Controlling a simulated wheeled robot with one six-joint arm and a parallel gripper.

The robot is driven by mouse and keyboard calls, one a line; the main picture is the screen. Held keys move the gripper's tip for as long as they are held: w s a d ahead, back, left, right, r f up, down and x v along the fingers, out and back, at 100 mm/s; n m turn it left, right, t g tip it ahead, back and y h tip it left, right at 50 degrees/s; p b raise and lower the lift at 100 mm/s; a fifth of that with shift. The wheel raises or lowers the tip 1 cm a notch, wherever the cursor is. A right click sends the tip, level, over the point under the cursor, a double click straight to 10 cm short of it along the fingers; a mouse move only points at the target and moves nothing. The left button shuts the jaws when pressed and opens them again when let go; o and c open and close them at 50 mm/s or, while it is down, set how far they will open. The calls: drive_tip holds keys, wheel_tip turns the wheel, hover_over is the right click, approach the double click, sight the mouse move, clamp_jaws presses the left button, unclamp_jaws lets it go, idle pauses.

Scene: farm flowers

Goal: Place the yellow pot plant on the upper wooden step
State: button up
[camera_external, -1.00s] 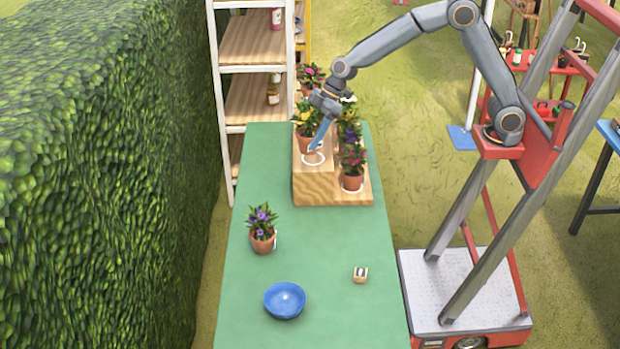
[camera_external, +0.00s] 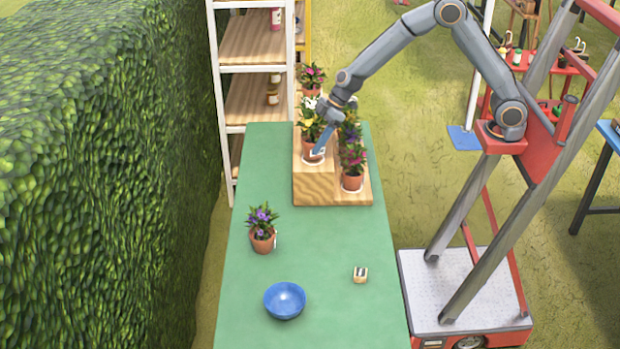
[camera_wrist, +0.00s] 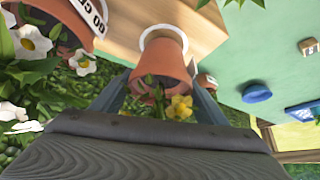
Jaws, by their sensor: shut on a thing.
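The yellow pot plant, a terracotta pot with yellow flowers, is in my gripper (camera_external: 319,146). In the external view its pot (camera_external: 311,150) is at the white ring near the front of the upper wooden step (camera_external: 317,184). In the wrist view the pot (camera_wrist: 165,62) is between my two blue fingers, shut on it, with yellow flowers (camera_wrist: 180,106) towards the camera. The white ring (camera_wrist: 163,33) on the wood shows right at the pot's base. I cannot tell whether the pot's full weight rests on the step.
The lower step holds a pink-flowered pot (camera_external: 352,181) and others behind it. A white-flowered plant (camera_wrist: 32,40) stands close beside my gripper. A purple-flowered pot (camera_external: 262,240), a blue bowl (camera_external: 284,301) and a small wooden block (camera_external: 360,275) are on the green table (camera_external: 320,250).

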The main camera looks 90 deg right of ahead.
drive_tip(key=shift+f, duration=0.6)
drive_tip(key=shift+f+b, duration=0.2)
drive_tip(key=shift+b, duration=0.1)
drive_tip(key=o, duration=1.4)
drive_tip(key=shift+r+p, duration=0.2)
drive_tip(key=shift+p, duration=0.1)
drive_tip(key=shift+s+d+r, duration=0.1)
drive_tip(key=shift+s+r, duration=0.05)
drive_tip(key=shift+r, duration=0.2)
drive_tip(key=b+v, duration=0.3)
drive_tip(key=v, duration=0.8)
drive_tip(key=s+a+f+m+g, duration=0.1)
drive_tip(key=s+a+f, duration=0.1)
drive_tip(key=s, duration=0.7)
drive_tip(key=s+a+f+m+g+h, duration=0.1)
drive_tip(key=s+f, duration=0.4)
drive_tip(key=s, duration=0.5)
drive_tip(key=s+a+f+m+g+h, duration=0.1)
drive_tip(key=s+a+f+m+g, duration=0.1)
drive_tip(key=s, duration=0.7)
wheel_tip(320, 180, down, 2)
drive_tip(key=shift+s+a+f+g, duration=0.2)
drive_tip(key=shift+s+a+g, duration=0.3)
drive_tip(key=shift+a, duration=0.65)
